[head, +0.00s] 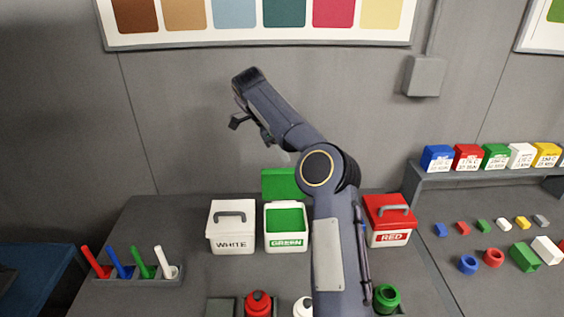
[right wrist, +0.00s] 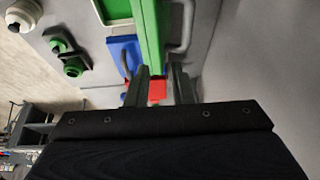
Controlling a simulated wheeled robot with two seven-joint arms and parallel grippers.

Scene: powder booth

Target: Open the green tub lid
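The green tub (head: 285,241) stands on the bench in the head view, with green showing inside its open top. Its green lid (head: 280,184) stands up at the tub's back edge. In the right wrist view the lid (right wrist: 149,35) shows edge-on, with a grey handle (right wrist: 184,30) on its right side. My right gripper (head: 251,131) is up above and left of the lid, apart from it. Its fingers (right wrist: 161,78) are spread with nothing held between them. My left gripper is not in view.
A closed white tub (head: 231,238) stands left of the green one, and a closed red tub (head: 388,229) to the right. My right arm hides the bench between. The right wrist view shows a blue tub (right wrist: 124,54). A rack of coloured sticks (head: 135,272) is at front left.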

